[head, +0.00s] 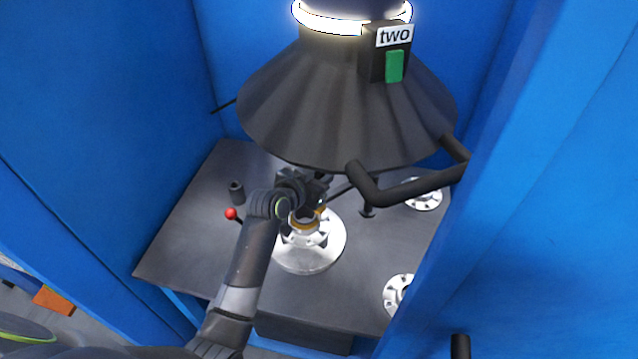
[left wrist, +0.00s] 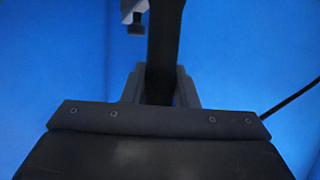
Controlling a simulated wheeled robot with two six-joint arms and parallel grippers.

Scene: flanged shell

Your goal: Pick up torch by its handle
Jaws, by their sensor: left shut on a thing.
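My left gripper (head: 318,190) is above the workbench, under the dark hood. In the left wrist view its fingers (left wrist: 160,88) are shut on a dark upright bar, the torch handle (left wrist: 163,45). A small light-and-dark fitting (left wrist: 135,15) shows beside the top of the bar. In the head view the torch is mostly hidden by the gripper and is dark against dark, so its full shape cannot be told. My right gripper is not in view.
The dark hood (head: 340,110) with a "two" label hangs close above; its bent black handle (head: 400,188) juts out at right. A round metal flanged part (head: 310,260) stands below the gripper on the dark bench (head: 200,250). Metal flanges (head: 423,195) lie right. Blue walls enclose the bench.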

